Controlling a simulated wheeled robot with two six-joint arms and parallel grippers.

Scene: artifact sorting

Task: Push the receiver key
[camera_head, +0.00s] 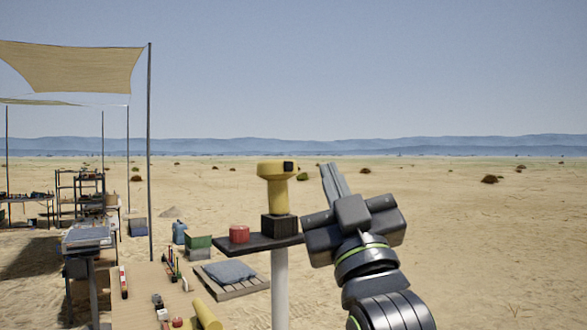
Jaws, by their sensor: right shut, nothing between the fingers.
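A yellow device with a wide head (277,172) stands upright on a black block (279,227), which rests on a dark shelf (262,242) on a pale post; it looks like the receiver. A red round button-like piece (239,233) sits on the left part of the shelf; I cannot tell whether it is the key. My right gripper (328,170) is shut and empty, its fingers pointing up, just right of the yellow device. A gap shows between the fingertips and the device's head. My left gripper is not in view.
A low table (150,290) with small tools and a yellow cylinder (206,314) lies at lower left. A canopy pole (150,150), shelves and a pallet with a grey cushion (229,271) stand behind. Open sand lies to the right.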

